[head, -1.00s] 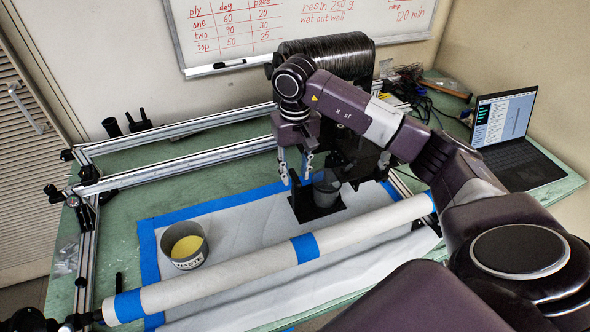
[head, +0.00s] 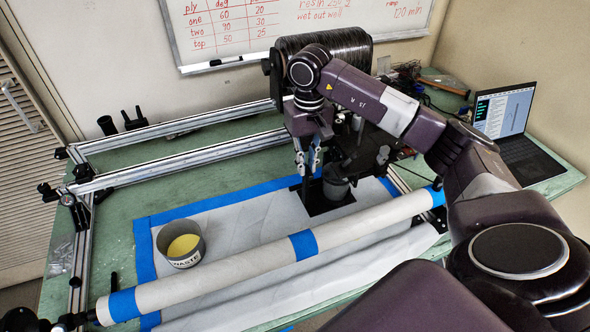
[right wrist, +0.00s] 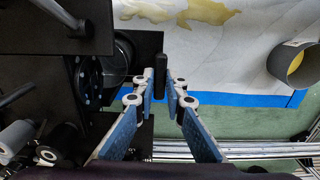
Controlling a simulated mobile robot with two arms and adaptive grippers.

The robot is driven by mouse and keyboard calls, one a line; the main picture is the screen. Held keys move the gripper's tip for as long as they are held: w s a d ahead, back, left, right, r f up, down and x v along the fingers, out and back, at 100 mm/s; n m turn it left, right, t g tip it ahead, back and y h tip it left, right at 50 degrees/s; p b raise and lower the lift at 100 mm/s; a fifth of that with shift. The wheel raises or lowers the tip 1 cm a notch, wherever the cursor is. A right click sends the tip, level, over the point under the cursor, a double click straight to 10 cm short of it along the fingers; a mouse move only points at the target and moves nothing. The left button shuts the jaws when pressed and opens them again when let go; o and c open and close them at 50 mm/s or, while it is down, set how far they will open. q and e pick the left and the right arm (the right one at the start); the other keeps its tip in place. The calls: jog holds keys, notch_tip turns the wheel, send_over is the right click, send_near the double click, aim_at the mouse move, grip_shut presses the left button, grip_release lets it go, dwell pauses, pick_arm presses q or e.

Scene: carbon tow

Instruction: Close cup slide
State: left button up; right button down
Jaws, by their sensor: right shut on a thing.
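A small grey cup (head: 336,188) stands at the front of the black machine, over a black base plate (head: 318,207) on the table. A black upright handle (right wrist: 161,66) stands just left of the cup in the head view. My right gripper (head: 308,172) points down beside the cup, its fingers close together. In the right wrist view my right gripper (right wrist: 161,78) has its fingertips on both sides of the handle, shut on it. The cup's inside is mostly hidden in the head view. My left gripper is not in view.
A grey waste cup (head: 181,244) with yellow contents stands on the white sheet at left. A long white roll (head: 235,265) with blue tape crosses the front. Metal rails (head: 185,165) run behind. A black spool (head: 325,52) sits behind my gripper; a laptop (head: 510,125) stands at right.

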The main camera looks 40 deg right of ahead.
jog(key=shift+s+d, duration=0.1)
jog(key=shift+d, duration=0.4)
jog(key=c, duration=2)
grip_release()
jog(key=shift+o, duration=0.2)
notch_tip(320, 180, up, 12)
